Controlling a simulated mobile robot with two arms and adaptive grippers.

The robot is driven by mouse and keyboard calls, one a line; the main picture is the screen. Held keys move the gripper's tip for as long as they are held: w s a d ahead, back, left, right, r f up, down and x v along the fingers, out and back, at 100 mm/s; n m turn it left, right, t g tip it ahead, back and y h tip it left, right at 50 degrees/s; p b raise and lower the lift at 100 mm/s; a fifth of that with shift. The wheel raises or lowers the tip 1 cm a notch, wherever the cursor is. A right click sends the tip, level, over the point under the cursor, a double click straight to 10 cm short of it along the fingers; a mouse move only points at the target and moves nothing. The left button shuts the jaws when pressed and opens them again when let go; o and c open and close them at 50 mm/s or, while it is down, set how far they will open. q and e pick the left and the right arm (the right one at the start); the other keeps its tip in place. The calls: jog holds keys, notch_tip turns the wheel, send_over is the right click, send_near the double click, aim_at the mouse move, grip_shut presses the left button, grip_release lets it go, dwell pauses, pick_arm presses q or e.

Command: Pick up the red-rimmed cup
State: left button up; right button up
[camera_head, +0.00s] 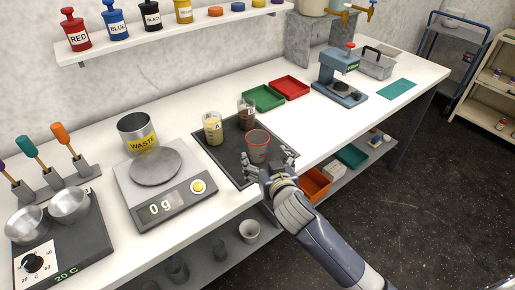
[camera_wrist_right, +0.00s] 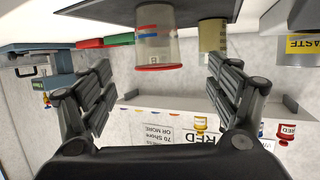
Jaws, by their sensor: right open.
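The red-rimmed cup (camera_head: 258,152) is clear, looks empty and stands upright on the dark mat (camera_head: 227,166). My right gripper (camera_head: 268,160) is open at the cup's near side, its fingers spread to either side. In the upside-down right wrist view, the cup (camera_wrist_right: 157,46) shows red and blue marks and lies between the open fingers of the right gripper (camera_wrist_right: 160,70), with gaps on both sides. The cup's lower near side is partly hidden by the hand in the head view. My left gripper is not in view.
Cup A (camera_head: 213,134) with yellow contents and cup B (camera_head: 247,122) with brown contents stand behind on the mat. A scale (camera_head: 137,200) and a WASTE can (camera_head: 135,130) are left. Green (camera_head: 262,104) and red (camera_head: 290,94) trays lie behind right.

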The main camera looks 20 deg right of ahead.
aim_at(259, 147)
jog(key=x, duration=0.5)
jog(key=shift+w+p, duration=0.2)
jog(key=shift+p, duration=0.15)
jog(key=shift+w, duration=0.4)
jog(key=shift+d+p+x, duration=0.2)
jog(key=shift+p+x, duration=0.55)
jog(key=shift+x, duration=1.5)
jog(key=shift+s, duration=0.1)
jog(key=c, duration=0.9)
